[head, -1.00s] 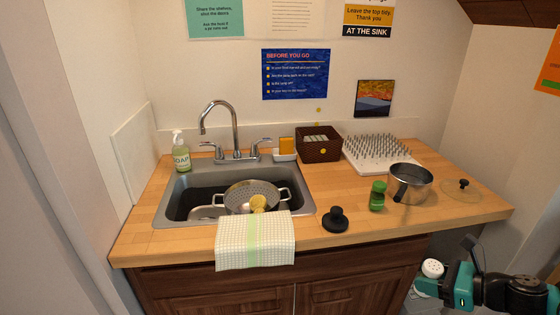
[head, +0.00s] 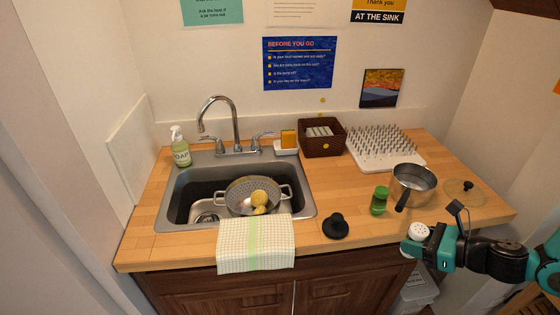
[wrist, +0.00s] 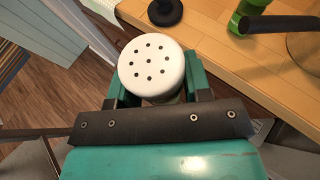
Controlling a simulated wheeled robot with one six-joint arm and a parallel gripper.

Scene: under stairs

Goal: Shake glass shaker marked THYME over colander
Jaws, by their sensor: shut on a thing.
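My gripper (head: 416,246) is shut on a shaker with a white, holed cap (head: 418,231), in front of the counter's right front edge. In the wrist view the round cap (wrist: 152,66) sits between the two fingers, facing the camera; the body below is mostly hidden and no label can be read. The grey colander (head: 238,199) rests in the sink, far to the left of my gripper, with a few yellow pieces in it. A small green-capped jar (head: 379,201) stands on the counter; its marking is too small to read.
A steel pot (head: 414,182) stands behind my gripper, its dark handle pointing forward. A black knobbed object (head: 335,226) and a checked towel (head: 256,245) lie between gripper and sink. The tap (head: 235,120) arches behind the colander. A soap bottle (head: 180,150) stands left.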

